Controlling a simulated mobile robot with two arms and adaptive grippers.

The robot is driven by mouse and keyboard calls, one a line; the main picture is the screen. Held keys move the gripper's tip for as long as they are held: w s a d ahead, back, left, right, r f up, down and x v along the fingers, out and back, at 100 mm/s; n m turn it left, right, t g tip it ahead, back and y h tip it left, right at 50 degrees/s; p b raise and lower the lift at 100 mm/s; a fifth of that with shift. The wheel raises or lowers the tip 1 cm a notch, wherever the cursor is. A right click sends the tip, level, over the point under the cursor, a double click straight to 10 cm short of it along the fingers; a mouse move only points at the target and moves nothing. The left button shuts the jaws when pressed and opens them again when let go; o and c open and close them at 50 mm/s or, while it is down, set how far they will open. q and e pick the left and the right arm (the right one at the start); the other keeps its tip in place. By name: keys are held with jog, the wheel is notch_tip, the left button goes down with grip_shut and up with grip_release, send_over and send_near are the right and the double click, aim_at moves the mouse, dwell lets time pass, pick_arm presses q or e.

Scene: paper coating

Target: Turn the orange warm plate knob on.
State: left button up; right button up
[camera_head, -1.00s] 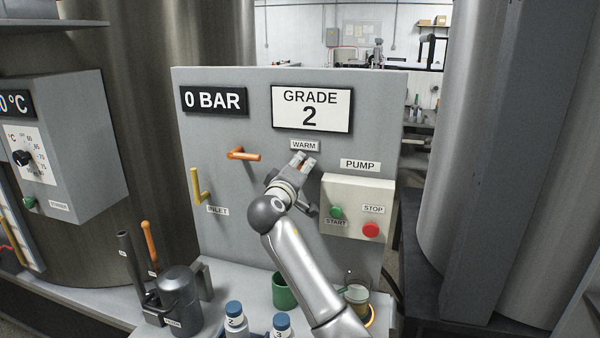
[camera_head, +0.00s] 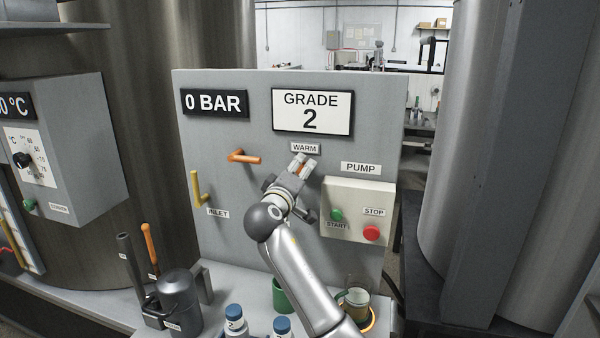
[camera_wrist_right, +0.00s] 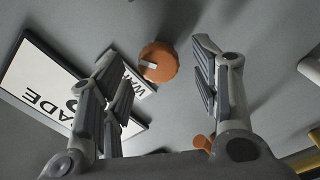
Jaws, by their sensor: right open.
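The orange knob (camera_wrist_right: 159,62) is round with a pale mark on its face and sits on the grey panel beside the WARM label (camera_wrist_right: 134,80) in the right wrist view. My right gripper (camera_wrist_right: 164,70) is open, one finger on either side of the knob in that view. I cannot tell whether the fingers touch it. In the head view my right gripper (camera_head: 301,163) is just below the WARM label (camera_head: 305,148) and hides the knob. My left gripper is not in view.
An orange lever (camera_head: 245,157) and a yellow inlet handle (camera_head: 196,188) stick out left of the gripper. The pump box (camera_head: 352,208) with green and red buttons is close on its right. Blue-capped bottles (camera_head: 235,318) and a green cup (camera_head: 283,296) stand below.

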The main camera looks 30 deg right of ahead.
jog(key=v, duration=1)
jog(key=shift+s+a, duration=0.2)
jog(key=shift+s, duration=0.05)
